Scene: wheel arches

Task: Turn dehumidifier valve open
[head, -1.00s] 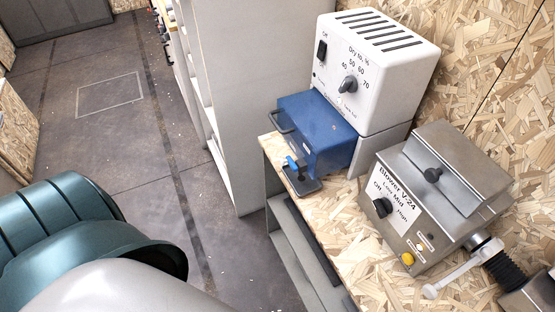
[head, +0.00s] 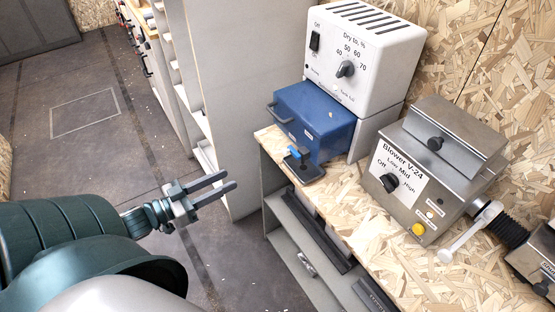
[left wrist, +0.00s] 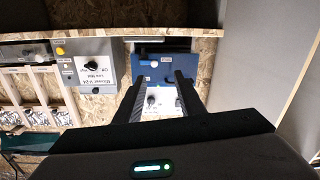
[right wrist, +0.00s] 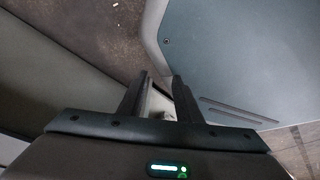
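The dehumidifier (head: 365,55) is a white box with an off switch and a dark dial, standing above a blue tank (head: 312,120) with a handle. A small valve with a blue lever (head: 295,154) sits on a black base in front of the tank, at the bench's edge. My left gripper (head: 228,182) is open and empty, to the left of the valve and apart from it. In the left wrist view, the blue tank (left wrist: 165,68) shows upside down beyond the open fingers (left wrist: 158,82). My right gripper (right wrist: 161,76) shows only in the right wrist view, open and empty.
The grey blower box (head: 435,160) stands on the wooden bench (head: 345,215), with a white lever (head: 470,238) and black hose at its right. The floor (head: 95,150) at left is clear.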

